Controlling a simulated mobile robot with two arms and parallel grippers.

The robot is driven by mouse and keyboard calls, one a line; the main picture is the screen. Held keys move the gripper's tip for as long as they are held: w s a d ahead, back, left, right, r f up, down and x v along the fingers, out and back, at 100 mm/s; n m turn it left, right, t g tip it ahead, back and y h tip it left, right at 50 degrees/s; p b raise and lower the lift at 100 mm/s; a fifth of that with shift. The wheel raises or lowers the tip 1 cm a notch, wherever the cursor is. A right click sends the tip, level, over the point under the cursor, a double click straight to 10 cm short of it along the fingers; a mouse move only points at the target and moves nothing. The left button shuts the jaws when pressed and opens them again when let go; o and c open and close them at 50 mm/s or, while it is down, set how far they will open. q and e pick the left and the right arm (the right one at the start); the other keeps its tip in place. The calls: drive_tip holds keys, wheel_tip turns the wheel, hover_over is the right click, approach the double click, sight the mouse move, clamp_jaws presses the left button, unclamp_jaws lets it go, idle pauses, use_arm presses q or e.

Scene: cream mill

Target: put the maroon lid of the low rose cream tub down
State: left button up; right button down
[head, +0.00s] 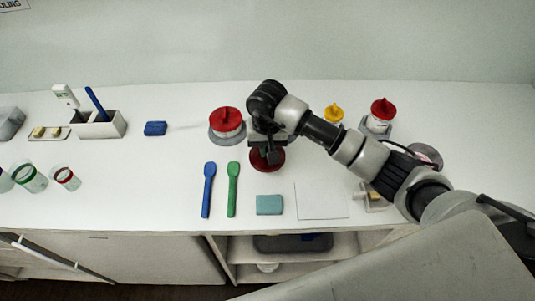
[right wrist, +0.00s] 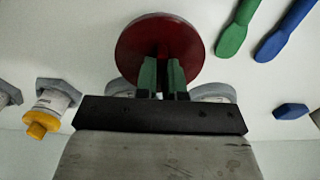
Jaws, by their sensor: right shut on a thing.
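The maroon lid (head: 265,162) is a round disc under my right gripper (head: 268,150) in the head view. In the right wrist view the lid (right wrist: 160,28) shows clearly, with the green-padded fingers (right wrist: 162,78) shut on its middle. Whether the lid touches the table or hangs just above it, I cannot tell. A low round tub (head: 426,153) with a dark pinkish rim stands at the right, partly behind my right arm; its contents are unclear. My left gripper is out of view.
A red-lidded tub (head: 227,119) stands behind the gripper. Yellow-lidded (head: 333,113) and red-lidded (head: 381,111) jars stand to the right. Blue (head: 208,188) and green (head: 233,188) spatulas, a teal block (head: 269,205) and a bare white square (head: 321,201) lie in front.

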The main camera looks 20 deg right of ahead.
sight(267, 150)
wheel_tip(267, 150, down, 3)
drive_tip(key=shift+f+p, duration=0.2)
drive_tip(key=shift+p, duration=0.5)
drive_tip(key=shift+f, duration=0.2)
drive_tip(key=shift+f, duration=0.1)
drive_tip(key=shift+f+b, duration=0.15)
drive_tip(key=shift+b, duration=0.15)
drive_tip(key=c, duration=1.2)
unclamp_jaws()
drive_tip(key=shift+r, duration=0.2)
